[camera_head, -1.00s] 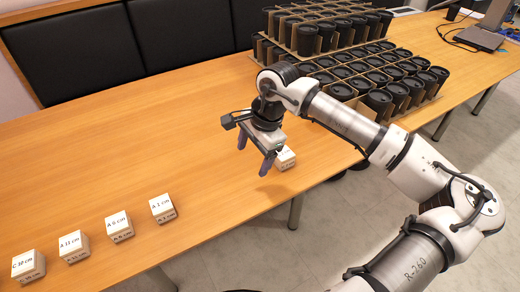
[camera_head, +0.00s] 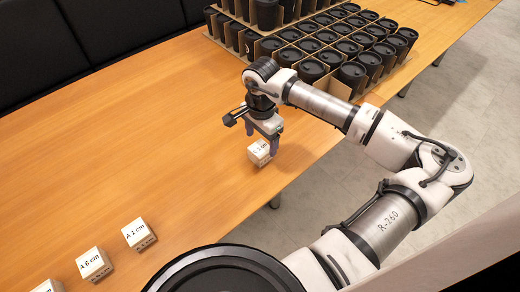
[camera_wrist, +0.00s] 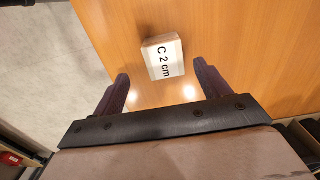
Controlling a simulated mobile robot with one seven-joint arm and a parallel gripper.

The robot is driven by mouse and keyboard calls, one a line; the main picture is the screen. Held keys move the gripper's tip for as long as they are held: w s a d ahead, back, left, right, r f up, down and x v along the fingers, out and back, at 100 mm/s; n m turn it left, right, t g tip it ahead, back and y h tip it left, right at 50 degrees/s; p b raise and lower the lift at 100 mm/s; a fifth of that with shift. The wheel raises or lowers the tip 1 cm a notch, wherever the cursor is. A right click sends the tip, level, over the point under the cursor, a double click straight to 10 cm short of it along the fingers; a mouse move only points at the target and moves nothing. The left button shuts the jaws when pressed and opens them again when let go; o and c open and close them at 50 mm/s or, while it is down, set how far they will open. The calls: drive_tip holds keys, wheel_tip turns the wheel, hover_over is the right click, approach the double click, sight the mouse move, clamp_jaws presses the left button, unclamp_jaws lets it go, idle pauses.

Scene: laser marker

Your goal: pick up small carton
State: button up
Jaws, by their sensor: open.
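A small white carton labelled "C 2 cm" (camera_head: 259,152) sits on the wooden table near its front edge. My gripper (camera_head: 263,147) is open and points down at this carton in the head view. In the wrist view the carton (camera_wrist: 163,58) lies just beyond and between the two spread fingers of my gripper (camera_wrist: 160,82). The fingers look apart from it. More small cartons stand at the lower left: "A 1 cm" (camera_head: 138,235), "A 6 cm" (camera_head: 94,263) and one cut off by the picture edge (camera_head: 48,287).
Cardboard trays of black cups (camera_head: 320,45) stand on the table (camera_head: 130,140) behind my gripper. Dark seat backs (camera_head: 120,35) line the far side. The table between the cartons is clear. The floor (camera_head: 460,110) lies beyond the front edge.

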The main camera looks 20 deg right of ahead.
sight(261, 148)
drive_tip(key=shift+w+f+p, duration=0.15)
drive_tip(key=shift+f+p, duration=0.5)
drive_tip(key=shift+f, duration=1)
drive_tip(key=shift+w+f+p, duration=0.15)
drive_tip(key=shift+f+p, duration=0.5)
drive_tip(key=shift+f, duration=1)
drive_tip(key=c, duration=1.1)
drive_tip(key=shift+o, duration=0.2)
drive_tip(key=shift+r, duration=0.15)
wheel_tip(261, 148, up, 20)
drive_tip(key=b, duration=0.5)
drive_tip(key=shift+a+f, duration=0.15)
drive_tip(key=shift+f, duration=0.05)
